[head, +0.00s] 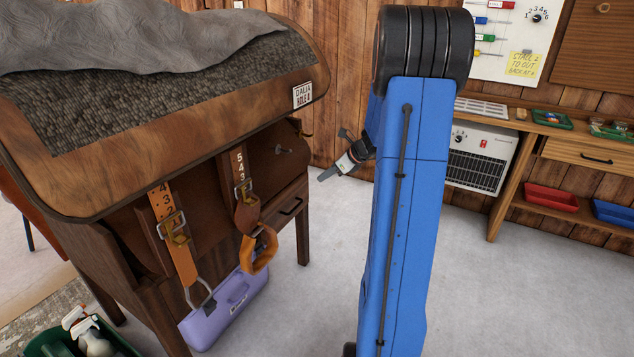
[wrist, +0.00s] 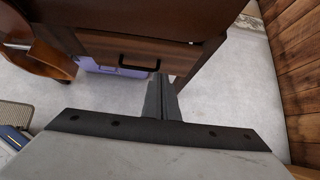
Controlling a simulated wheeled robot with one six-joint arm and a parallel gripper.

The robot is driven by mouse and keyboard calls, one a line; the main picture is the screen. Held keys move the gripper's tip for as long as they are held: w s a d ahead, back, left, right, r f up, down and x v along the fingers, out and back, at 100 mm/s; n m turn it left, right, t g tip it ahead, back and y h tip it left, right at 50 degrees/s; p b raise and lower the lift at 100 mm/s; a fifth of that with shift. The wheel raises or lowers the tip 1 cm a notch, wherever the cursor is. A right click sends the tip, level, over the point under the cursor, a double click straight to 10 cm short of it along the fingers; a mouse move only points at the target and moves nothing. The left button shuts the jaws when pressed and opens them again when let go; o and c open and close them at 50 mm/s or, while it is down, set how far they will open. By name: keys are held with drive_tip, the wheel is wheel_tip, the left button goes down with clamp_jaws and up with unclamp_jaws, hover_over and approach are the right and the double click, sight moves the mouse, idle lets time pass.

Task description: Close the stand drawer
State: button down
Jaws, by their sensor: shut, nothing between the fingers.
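The wooden saddle stand (head: 302,235) is at left in the head view, and its drawer (head: 284,216) is on the end facing right. The drawer front (wrist: 100,48) also shows in the wrist view, with a black bar handle (wrist: 138,67) across it. How far the drawer stands out is hard to tell. My gripper (head: 325,175) is shut and empty, to the right of the stand and a little above the drawer in the head view. In the wrist view its fingers (wrist: 158,80) point toward the drawer front, just right of the handle, with no clear contact.
A lilac case (head: 225,308) is under the stand. Stirrup straps with buckles (head: 172,228) hang on its side. A green caddy with spray bottles (head: 88,342) stands at front left. A wooden bench (head: 500,205) and a white heater (head: 480,158) are at right. Grey floor between is clear.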

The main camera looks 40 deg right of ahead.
drive_tip(key=shift+s+d+r, duration=0.2)
drive_tip(key=shift+s+r, duration=0.15)
drive_tip(key=c, duration=2.3)
unclamp_jaws()
drive_tip(key=shift+s+r, duration=0.15)
drive_tip(key=o, duration=0.5)
drive_tip(key=shift+s+f, duration=0.25)
drive_tip(key=shift+s, duration=0.05)
drive_tip(key=shift+c, duration=0.2)
drive_tip(key=m+t+y, duration=0.2)
drive_tip(key=m+t, duration=0.4)
drive_tip(key=m, duration=1.2)
approach(297, 207)
drive_tip(key=x, duration=0.8)
drive_tip(key=shift+w+f, duration=0.2)
drive_tip(key=shift+w, duration=0.05)
clamp_jaws()
